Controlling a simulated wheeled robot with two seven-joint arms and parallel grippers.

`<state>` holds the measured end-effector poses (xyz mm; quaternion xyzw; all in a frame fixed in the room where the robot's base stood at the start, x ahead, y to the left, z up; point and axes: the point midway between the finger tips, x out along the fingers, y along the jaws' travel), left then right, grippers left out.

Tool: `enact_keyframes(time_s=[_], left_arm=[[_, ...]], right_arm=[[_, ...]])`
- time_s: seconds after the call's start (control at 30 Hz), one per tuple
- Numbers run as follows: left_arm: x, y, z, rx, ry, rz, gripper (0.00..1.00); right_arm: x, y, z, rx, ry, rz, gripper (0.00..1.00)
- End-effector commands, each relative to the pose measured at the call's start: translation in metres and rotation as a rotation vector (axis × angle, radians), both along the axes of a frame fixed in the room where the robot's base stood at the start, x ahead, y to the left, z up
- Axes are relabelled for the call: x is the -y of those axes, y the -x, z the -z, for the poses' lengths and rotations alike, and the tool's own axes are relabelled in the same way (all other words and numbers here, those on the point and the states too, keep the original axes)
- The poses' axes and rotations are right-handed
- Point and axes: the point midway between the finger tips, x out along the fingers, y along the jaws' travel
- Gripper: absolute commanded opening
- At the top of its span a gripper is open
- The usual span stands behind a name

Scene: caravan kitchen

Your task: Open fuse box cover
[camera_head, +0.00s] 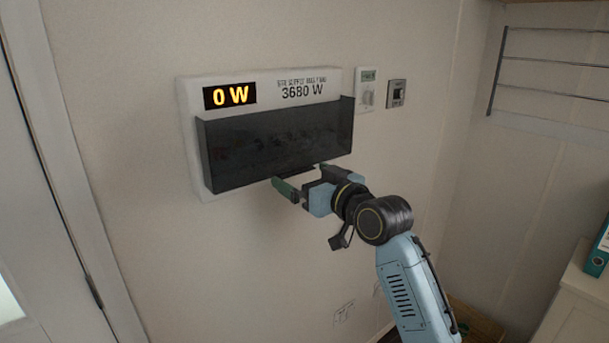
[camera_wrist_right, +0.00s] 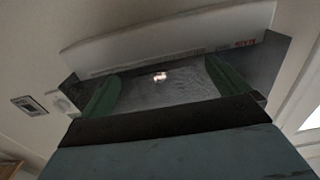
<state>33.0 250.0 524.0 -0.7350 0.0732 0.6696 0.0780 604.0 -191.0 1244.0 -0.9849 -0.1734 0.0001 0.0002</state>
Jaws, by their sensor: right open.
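The fuse box (camera_head: 188,88) is a white panel on the wall with an orange "0 W" display and "3680 W" printed on it. Its dark, see-through cover (camera_head: 270,145) is down over the lower part, and what lies behind it is only dimly visible. My right gripper (camera_head: 299,178) is open at the cover's lower edge, fingers pointing up at it. In the right wrist view the green fingertips (camera_wrist_right: 166,92) stand apart with the dark cover (camera_wrist_right: 180,85) behind and between them. I cannot tell whether they touch it. My left gripper is not in view.
A thermostat (camera_head: 367,89) and a small switch (camera_head: 396,93) are on the wall right of the box. A wire rack (camera_head: 550,60) is on the right wall. A white cabinet (camera_head: 580,305) with a teal binder (camera_head: 598,250) stands at lower right. A door frame (camera_head: 70,170) is at left.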

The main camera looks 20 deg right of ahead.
Motion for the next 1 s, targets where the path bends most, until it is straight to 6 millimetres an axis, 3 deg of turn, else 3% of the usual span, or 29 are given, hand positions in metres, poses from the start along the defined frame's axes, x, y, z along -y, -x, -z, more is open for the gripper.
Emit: enact_keyframes(time_s=[0.4, 0.83, 1.0], left_arm=[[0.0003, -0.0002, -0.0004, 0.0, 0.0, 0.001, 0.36], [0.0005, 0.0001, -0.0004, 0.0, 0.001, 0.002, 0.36], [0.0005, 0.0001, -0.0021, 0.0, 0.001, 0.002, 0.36]], right_arm=[[-0.0033, -0.0071, 0.0002, 0.0, 0.001, -0.001, 1.0], [-0.0031, -0.0068, 0.0003, -0.001, 0.0, -0.001, 0.44], [-0.0044, -0.0079, -0.0008, -0.006, 0.002, -0.004, 0.41]])
